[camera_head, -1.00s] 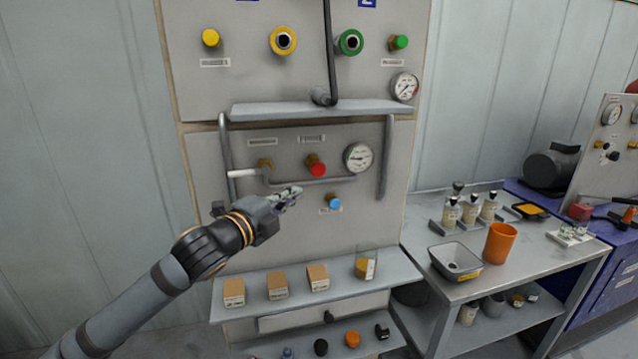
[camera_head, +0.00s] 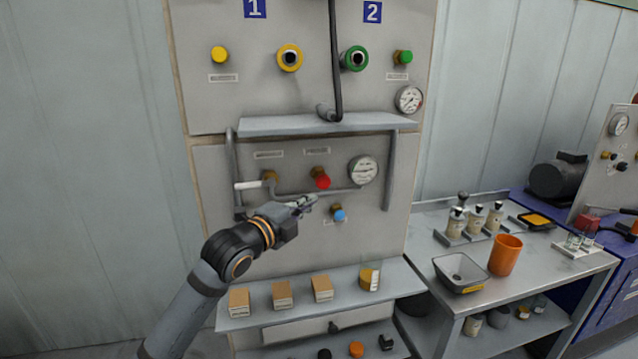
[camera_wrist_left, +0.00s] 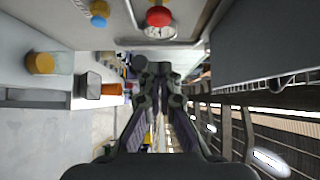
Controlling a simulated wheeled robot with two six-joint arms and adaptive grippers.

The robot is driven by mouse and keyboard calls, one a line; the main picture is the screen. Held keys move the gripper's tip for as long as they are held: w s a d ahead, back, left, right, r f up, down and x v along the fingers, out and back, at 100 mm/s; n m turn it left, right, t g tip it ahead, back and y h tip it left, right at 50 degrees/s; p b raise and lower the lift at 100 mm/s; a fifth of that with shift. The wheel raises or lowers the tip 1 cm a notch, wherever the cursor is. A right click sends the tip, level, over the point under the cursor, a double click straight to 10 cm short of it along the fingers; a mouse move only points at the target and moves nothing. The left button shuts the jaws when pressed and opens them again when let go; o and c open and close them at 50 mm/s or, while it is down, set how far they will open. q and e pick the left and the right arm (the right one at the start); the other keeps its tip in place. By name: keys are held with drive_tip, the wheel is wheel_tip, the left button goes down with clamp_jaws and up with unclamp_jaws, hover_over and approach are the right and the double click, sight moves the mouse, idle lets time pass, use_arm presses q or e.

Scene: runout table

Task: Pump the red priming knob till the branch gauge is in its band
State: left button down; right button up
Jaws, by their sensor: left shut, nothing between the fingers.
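The red priming knob (camera_head: 323,182) sits on the lower panel, on a brass fitting. It also shows at the top of the left wrist view (camera_wrist_left: 158,16). The branch gauge (camera_head: 363,170), round with a white face, is right of the knob; its needle is too small to read against any band. In the left wrist view the gauge (camera_wrist_left: 160,32) is just below the knob. My left gripper (camera_head: 312,200) is shut and empty, just below and slightly left of the red knob in the head view, with no clear contact. My right gripper is not in view.
A blue knob (camera_head: 339,214) is just below and right of my left gripper. A white-handled lever (camera_head: 247,185) and a pipe run left of the red knob. A shelf (camera_head: 330,303) with small boxes and a glass is below. A side table (camera_head: 420,225) stands right.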

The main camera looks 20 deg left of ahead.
use_arm(q)
drive_tip(key=p, duration=0.3)
approach(328, 183)
drive_tip(key=w+d, duration=0.3)
drive_tip(key=w+a, duration=0.2)
drive_tip(key=shift+w+p, duration=0.3)
drive_tip(key=shift+p, duration=0.1)
drive_tip(key=shift+d, duration=0.1)
